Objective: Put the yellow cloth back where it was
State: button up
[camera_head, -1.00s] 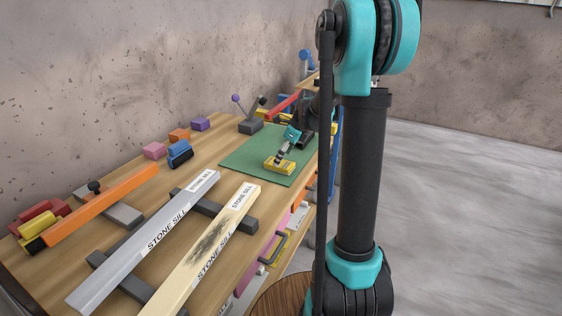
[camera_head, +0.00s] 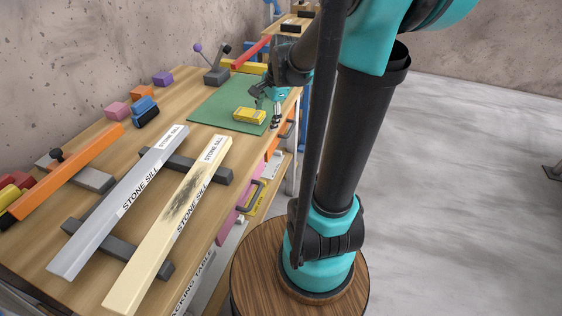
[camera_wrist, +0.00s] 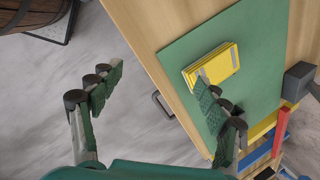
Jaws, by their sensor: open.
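The yellow cloth (camera_head: 249,116) is a folded, flat block lying on the green mat (camera_head: 212,108) near the mat's front right part. It also shows in the wrist view (camera_wrist: 212,66), with grey bands on it. My gripper (camera_head: 268,106) is open and empty, just right of the cloth near the table's edge. In the wrist view my gripper's (camera_wrist: 160,80) fingers are spread wide. One finger overlaps the cloth's lower edge in the picture; I cannot tell whether they touch. The other finger is over the floor.
Two stone sill bars, one grey (camera_head: 120,205) and one cream with a dark stain (camera_head: 178,222), lie on dark supports. An orange bar (camera_head: 68,175), a blue block (camera_head: 145,111) and a lever device (camera_head: 217,74) stand on the table. Drawer handles (camera_head: 250,194) stick out at the front.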

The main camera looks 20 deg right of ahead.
jog(key=s+f+n+h, duration=0.1)
jog(key=s+f+n, duration=0.3)
jog(key=s+n, duration=0.3)
jog(key=s+f+n+t+h, duration=0.1)
jog(key=s+f+n, duration=0.4)
jog(key=s+n, duration=0.3)
jog(key=shift+s+d+f, duration=0.25)
jog(key=shift+s+d, duration=0.2)
jog(key=shift+s, duration=0.4)
